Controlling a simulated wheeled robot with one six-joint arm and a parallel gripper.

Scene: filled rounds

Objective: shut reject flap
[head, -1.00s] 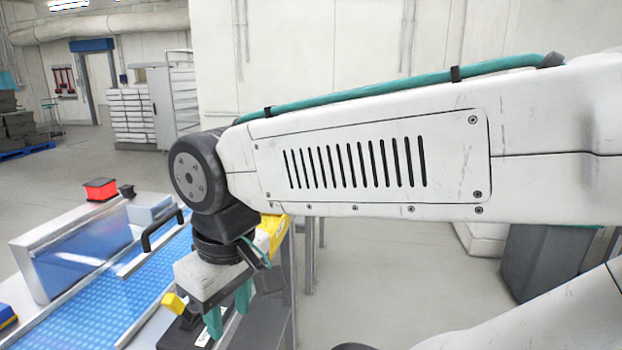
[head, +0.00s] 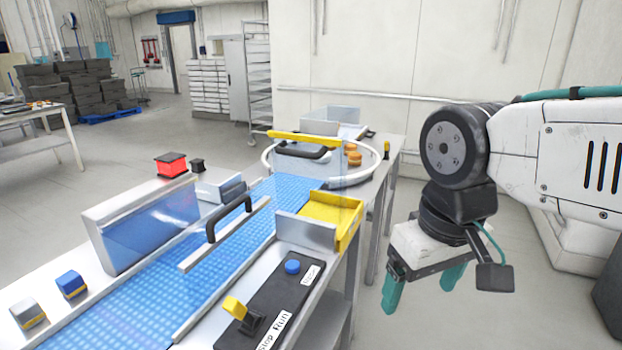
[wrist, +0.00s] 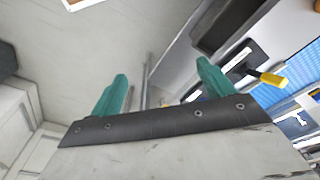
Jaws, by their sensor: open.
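My gripper (head: 420,295) is open and empty, fingers pointing down, in clear space right of the conveyor station. It also shows in the wrist view (wrist: 162,70). A yellow chute (head: 340,214) sits at the belt's near side, with an upright metal plate (head: 306,233) at its left. A metal strip with a black arched handle (head: 229,217) runs along the belt. A clear panel with a yellow top bar (head: 304,138) and black handle stands farther up the belt. I cannot tell for certain which is the reject flap. My gripper touches none of these.
The blue belt (head: 215,260) leads to a round table (head: 372,168) with orange-brown rounds. A control panel (head: 262,305) has a yellow lever (head: 236,308) and blue button (head: 292,267); the lever shows in the wrist view (wrist: 271,80). Floor beside the station is clear.

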